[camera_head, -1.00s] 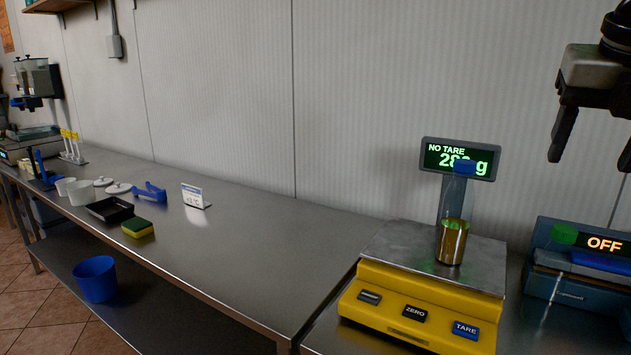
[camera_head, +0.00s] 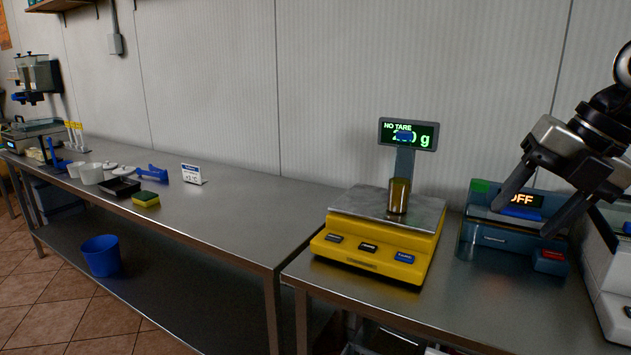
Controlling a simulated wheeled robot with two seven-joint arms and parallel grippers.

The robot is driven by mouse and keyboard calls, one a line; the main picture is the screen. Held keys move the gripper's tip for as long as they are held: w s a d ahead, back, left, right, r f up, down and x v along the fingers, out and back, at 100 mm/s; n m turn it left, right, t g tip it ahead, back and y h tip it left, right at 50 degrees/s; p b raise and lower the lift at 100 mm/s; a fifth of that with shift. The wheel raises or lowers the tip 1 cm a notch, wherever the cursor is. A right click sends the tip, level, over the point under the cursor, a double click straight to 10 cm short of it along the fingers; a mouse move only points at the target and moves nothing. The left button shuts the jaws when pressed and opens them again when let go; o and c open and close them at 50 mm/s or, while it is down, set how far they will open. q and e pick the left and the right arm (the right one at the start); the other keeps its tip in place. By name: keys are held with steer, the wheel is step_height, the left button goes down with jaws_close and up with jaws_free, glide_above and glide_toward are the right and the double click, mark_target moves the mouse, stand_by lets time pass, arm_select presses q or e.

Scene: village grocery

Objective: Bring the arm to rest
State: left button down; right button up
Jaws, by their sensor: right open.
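My right gripper (camera_head: 517,220) is at the right side of the head view, its two dark fingers spread apart and empty. It hangs in front of the blue sealing device (camera_head: 495,238), whose display reads OFF. My left gripper is not in view. A brass-coloured cup (camera_head: 399,197) stands upright on the metal plate of the yellow scale (camera_head: 375,265), left of my right gripper and apart from it. The scale's display (camera_head: 408,133) reads NO TARE and a weight in grams, partly covered by a small blue thing.
A white device (camera_head: 607,290) stands at the right edge. On the long steel counter (camera_head: 245,210) at left are a sponge (camera_head: 146,199), a black tray (camera_head: 120,187), a blue tool (camera_head: 152,174), white tubs (camera_head: 91,174) and a sign (camera_head: 192,174). A blue bucket (camera_head: 101,257) is lower down.

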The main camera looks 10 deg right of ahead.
steer(key=a+f+m+t+y, duration=0.25)
steer(key=f+m+t, duration=0.45)
steer(key=f, duration=0.6)
steer(key=a+f+m+t+y, duration=0.2)
steer(key=a+f+m+t, duration=0.25)
steer(key=f+m, duration=0.65)
steer(key=s+a+f+m+g+h, duration=0.2)
steer(key=s+a+f+m, duration=0.2)
steer(key=f, duration=0.5)
steer(key=s+a+f+m+g+h, duration=0.2)
steer(key=s+a+f+m+g, duration=0.1)
steer(key=s+a+f+m, duration=0.2)
steer(key=s+a+f, duration=0.2)
steer(key=a+f, duration=0.2)
steer(key=f, duration=0.1)
steer(key=shift+s+a+f, duration=0.25)
steer(key=shift+s, duration=0.05)
steer(key=shift+h, duration=0.25)
